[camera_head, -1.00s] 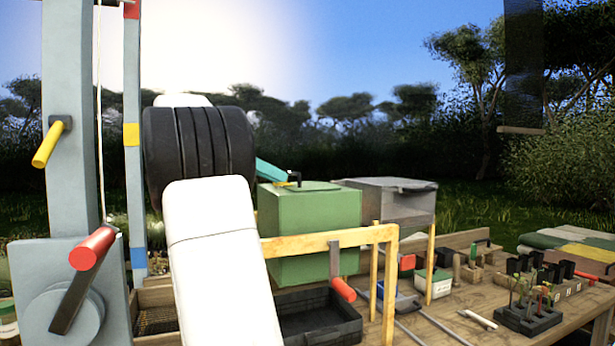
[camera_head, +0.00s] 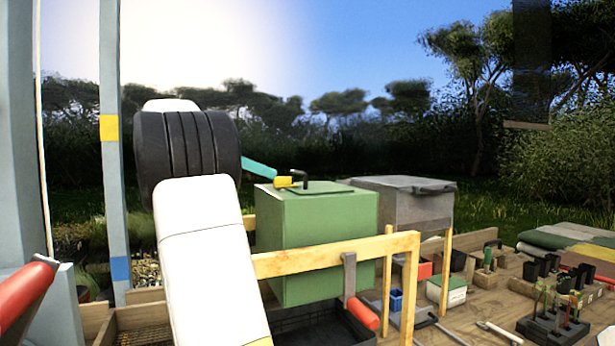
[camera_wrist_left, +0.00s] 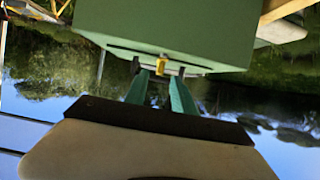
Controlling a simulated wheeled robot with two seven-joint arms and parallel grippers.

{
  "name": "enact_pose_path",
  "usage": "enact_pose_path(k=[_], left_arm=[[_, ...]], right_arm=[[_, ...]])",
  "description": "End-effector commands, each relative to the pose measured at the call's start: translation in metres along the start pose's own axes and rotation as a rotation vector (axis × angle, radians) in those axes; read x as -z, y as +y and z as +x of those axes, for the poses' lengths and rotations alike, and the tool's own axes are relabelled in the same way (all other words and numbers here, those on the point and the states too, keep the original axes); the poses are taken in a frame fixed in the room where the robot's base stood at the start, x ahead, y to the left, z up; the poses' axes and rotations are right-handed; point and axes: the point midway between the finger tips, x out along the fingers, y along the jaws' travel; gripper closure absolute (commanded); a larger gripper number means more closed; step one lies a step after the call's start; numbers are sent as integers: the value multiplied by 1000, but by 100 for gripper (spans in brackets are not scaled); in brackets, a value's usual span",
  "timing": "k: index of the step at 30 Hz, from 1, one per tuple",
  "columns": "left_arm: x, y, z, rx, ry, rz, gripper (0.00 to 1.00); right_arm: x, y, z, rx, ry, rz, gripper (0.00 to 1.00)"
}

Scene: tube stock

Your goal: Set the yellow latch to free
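The small yellow latch (camera_head: 283,182) sits at the top left edge of the green box (camera_head: 318,240), near a black bent handle on the lid. My left gripper (camera_head: 262,171) comes from the left, its teal fingers reaching close to the latch. In the left wrist view the gripper (camera_wrist_left: 160,76) is open, with a finger on each side of the yellow latch (camera_wrist_left: 161,65). The latch shows in the gap near the fingertips; I cannot tell whether they touch it. My right gripper is not in view.
A grey lidded box (camera_head: 405,208) stands right of the green box. A wooden rail (camera_head: 335,252) with a red-handled lever (camera_head: 362,313) crosses in front. A blue-grey post (camera_head: 112,150) stands at left, with a red handle (camera_head: 22,292) near it. Pots and tools cover the bench at right.

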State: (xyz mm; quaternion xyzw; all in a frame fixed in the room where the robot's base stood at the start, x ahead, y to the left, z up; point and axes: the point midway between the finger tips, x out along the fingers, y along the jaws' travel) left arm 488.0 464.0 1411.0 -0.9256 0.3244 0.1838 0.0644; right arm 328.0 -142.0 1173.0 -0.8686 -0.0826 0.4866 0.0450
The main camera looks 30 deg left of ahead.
Motion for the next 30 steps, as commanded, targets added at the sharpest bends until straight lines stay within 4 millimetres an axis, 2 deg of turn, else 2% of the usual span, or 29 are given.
enact_pose_path(k=[3,7,17,22,30], left_arm=[[1,1,18,-3,1,1,69],[0,1,31,-2,-1,0,69],[0,0,35,0,-1,0,69],[0,0,35,0,-1,0,100],[0,0,35,3,-1,-1,100]], right_arm=[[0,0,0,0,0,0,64],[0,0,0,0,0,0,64],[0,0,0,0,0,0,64],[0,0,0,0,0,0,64],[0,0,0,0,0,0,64]])
